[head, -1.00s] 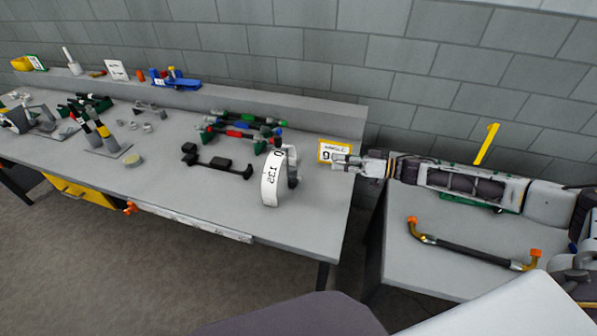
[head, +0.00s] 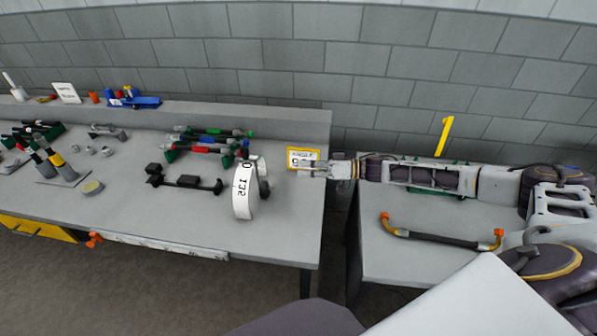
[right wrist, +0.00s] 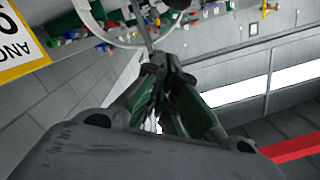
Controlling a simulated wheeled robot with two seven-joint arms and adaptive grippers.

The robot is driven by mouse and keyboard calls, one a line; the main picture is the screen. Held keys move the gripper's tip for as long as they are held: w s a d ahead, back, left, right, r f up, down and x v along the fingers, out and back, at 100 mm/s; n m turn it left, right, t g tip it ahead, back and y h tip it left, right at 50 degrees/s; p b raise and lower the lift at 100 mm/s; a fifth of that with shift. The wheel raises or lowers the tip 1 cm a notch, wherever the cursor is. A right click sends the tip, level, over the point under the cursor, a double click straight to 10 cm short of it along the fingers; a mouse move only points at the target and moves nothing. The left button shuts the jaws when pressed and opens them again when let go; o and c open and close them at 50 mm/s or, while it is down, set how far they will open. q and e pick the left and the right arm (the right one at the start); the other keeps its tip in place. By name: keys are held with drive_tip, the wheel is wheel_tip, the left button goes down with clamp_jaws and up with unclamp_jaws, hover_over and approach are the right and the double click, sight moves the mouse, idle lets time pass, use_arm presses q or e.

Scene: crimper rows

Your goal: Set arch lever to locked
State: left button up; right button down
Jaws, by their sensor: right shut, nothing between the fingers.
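The white arch (head: 242,196), marked 0 and 132, stands near the right end of the grey workbench in the head view. A dark lever part (head: 264,188) shows at its right side; its exact setting is unclear. My right gripper (head: 302,169) is shut and empty, just right of the arch and apart from it, in front of a yellow-framed sign. In the right wrist view the shut fingers (right wrist: 158,82) point toward a pale curved band (right wrist: 112,38), probably the arch, partly cut off by the top edge. My left gripper is not in view.
The yellow-framed sign (head: 291,159) stands by the bench's right end. A dark handle (head: 185,182) and several colored tools (head: 210,141) lie left of the arch. A side table (head: 390,265) holds a bent handle with orange ends (head: 440,236). A gap separates the tables.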

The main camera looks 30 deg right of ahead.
sight(268, 196)
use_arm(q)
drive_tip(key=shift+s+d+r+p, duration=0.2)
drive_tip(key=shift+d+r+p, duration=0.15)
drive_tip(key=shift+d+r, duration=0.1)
use_arm(e)
drive_tip(key=w+a+f, duration=0.3)
drive_tip(key=a+f, duration=0.1)
drive_tip(key=a, duration=0.5)
drive_tip(key=shift+a, duration=0.3)
